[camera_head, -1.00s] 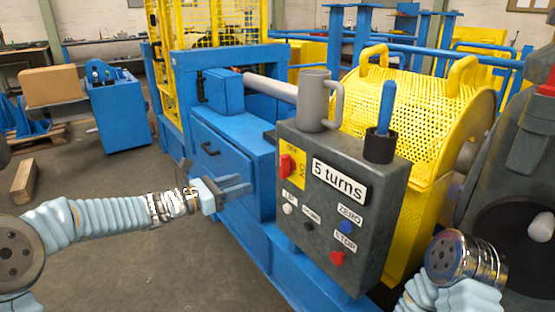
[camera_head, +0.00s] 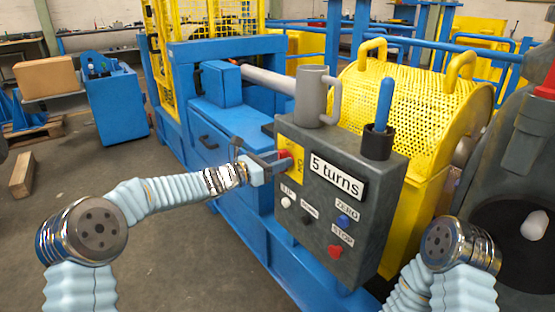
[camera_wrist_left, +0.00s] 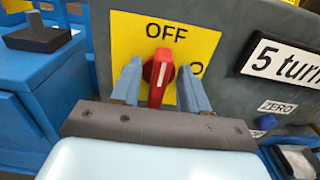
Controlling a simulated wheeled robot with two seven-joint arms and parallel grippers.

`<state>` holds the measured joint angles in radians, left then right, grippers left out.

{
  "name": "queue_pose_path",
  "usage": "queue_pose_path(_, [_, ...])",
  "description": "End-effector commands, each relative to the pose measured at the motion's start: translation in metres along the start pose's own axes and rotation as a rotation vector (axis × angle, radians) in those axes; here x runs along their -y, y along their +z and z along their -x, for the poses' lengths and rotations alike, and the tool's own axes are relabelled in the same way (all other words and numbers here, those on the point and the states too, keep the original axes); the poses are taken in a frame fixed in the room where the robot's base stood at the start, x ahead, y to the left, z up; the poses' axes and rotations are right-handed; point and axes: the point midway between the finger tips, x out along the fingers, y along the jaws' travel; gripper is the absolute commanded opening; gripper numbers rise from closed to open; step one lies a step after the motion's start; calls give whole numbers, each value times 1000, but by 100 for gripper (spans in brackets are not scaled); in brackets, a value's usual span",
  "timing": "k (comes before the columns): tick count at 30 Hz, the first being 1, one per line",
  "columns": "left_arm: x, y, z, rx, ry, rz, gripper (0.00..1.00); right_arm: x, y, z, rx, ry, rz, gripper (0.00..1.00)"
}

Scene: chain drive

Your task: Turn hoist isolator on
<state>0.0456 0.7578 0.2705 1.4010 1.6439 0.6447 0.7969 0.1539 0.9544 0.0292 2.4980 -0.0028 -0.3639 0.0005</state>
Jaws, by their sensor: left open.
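The isolator is a red rotary knob (camera_wrist_left: 158,76) on a yellow plate (camera_wrist_left: 125,35) on the grey control box (camera_head: 322,255). Its white mark points up at the word OFF. A second word, on the plate's right, is mostly hidden by a finger, with only an O showing. My left gripper (camera_wrist_left: 160,84) is open, with one finger on each side of the knob. I cannot tell whether the fingers touch it. In the head view the left gripper (camera_head: 271,161) reaches the box's left part and partly covers the knob (camera_head: 284,155). My right gripper is out of view.
A grey mug (camera_head: 311,98) and a blue-handled tool in a black holder (camera_head: 379,140) stand on top.

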Motion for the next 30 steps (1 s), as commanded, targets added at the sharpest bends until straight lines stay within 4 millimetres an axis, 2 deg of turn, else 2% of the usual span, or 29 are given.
queue_pose_path(6, [0,0,0,0,0,-1,43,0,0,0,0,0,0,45])
queue_pose_path(15, [0,0,0,0,0,-1,0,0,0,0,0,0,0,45])
queue_pose_path(23, [0,0,0,1,0,-7,0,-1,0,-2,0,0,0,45])
queue_pose_path(30, [1,-3,0,3,2,-80,0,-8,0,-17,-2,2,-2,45])
